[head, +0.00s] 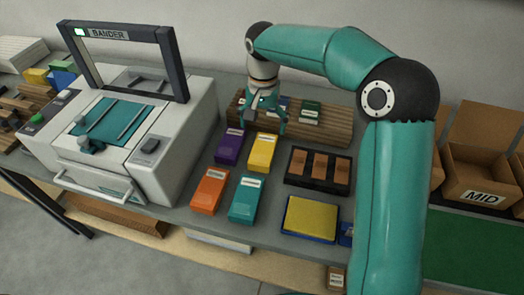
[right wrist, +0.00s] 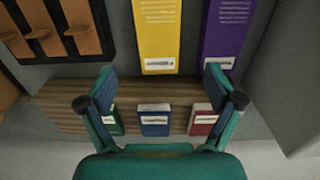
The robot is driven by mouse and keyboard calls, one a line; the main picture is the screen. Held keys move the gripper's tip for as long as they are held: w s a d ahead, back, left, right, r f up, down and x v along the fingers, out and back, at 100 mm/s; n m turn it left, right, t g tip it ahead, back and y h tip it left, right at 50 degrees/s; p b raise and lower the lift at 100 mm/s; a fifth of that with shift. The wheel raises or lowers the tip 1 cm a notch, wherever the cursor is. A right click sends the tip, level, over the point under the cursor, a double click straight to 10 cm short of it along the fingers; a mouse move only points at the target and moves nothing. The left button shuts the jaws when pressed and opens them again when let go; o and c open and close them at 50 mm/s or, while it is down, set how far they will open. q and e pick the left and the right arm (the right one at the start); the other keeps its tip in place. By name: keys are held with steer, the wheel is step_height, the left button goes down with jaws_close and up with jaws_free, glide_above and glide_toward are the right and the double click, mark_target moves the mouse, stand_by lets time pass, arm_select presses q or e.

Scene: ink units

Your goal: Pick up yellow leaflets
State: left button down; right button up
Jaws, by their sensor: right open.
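The yellow leaflets (head: 262,152) lie as a flat bundle with a white label on the grey table, beside a purple bundle (head: 230,146) and behind a teal one (head: 246,200). My right gripper (head: 266,122) is open and empty, hanging over the far side of the yellow bundle. In the right wrist view the yellow leaflets (right wrist: 157,32) are just beyond the fingertips, with their labelled end nearest. The purple bundle (right wrist: 226,32) is to their right there. Nothing is between the fingers. My left gripper is not in view.
A white bander machine (head: 125,135) with a dark arch stands on the left. A slatted wooden rack (head: 335,133) with small coloured packs is behind. An orange bundle (head: 209,191), a black tray (head: 318,186), a yellow-topped blue pad (head: 311,219) and a MID box (head: 480,178) surround the area.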

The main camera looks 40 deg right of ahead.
mark_target(263, 148)
steer(key=f, duration=0.2)
steer(key=shift+s+f, duration=0.2)
steer(key=shift+f, duration=0.2)
steer(key=shift+w+f, duration=0.1)
steer(key=shift+f, duration=0.45)
steer(key=shift+a+f+p, duration=0.1)
steer(key=shift+f+p, duration=0.2)
steer(key=shift+f, duration=2.3)
steer(key=c, duration=1.3)
steer(key=shift+r, duration=0.15)
